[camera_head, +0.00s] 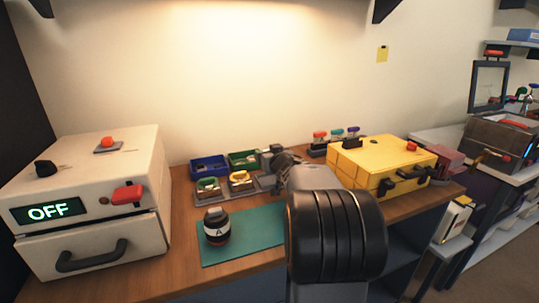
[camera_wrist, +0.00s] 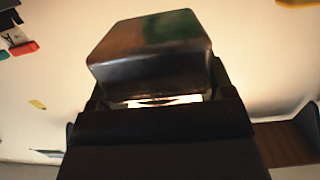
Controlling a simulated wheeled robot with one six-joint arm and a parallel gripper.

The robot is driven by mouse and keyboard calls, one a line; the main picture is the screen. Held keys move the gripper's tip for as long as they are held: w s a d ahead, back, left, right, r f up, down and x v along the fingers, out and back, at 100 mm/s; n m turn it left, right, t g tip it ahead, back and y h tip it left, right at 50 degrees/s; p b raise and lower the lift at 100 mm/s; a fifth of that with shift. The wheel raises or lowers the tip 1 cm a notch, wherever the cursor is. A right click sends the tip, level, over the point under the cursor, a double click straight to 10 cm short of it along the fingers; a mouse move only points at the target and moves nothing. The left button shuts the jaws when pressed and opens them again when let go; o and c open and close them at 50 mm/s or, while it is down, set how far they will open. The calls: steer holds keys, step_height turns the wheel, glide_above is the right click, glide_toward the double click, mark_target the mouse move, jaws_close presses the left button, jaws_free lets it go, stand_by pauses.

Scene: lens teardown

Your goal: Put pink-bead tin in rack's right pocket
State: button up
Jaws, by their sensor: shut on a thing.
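My gripper (camera_head: 275,156) is above the right end of the grey rack (camera_head: 213,196), with my arm reaching toward it from the front. In the wrist view a glossy dark metal box with rounded corners, which I take to be the pink-bead tin (camera_wrist: 150,48), sits at the end of my gripper (camera_wrist: 155,101). The gripper is shut on it. No pink beads show. In the head view the tin is not clear. A green-ringed tin (camera_head: 207,185) and a yellow-ringed tin (camera_head: 241,178) sit in the rack's left and middle pockets. My gripper and arm partly cover the right pocket.
A blue bin (camera_head: 209,163) and a green bin (camera_head: 243,157) stand behind the rack. A lens marked A (camera_head: 217,227) stands on the teal mat (camera_head: 258,231) in front. A white OFF box (camera_head: 88,200) is left, a yellow case (camera_head: 370,160) right.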

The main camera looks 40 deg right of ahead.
steer(key=shift+s+a, duration=0.1)
steer(key=shift+s, duration=0.1)
stand_by(0.6)
steer(key=shift+f+b, duration=0.3)
steer(key=shift+f, duration=0.3)
steer(key=shift+f, duration=0.15)
steer(key=o, duration=0.9)
steer(key=shift+f, duration=0.15)
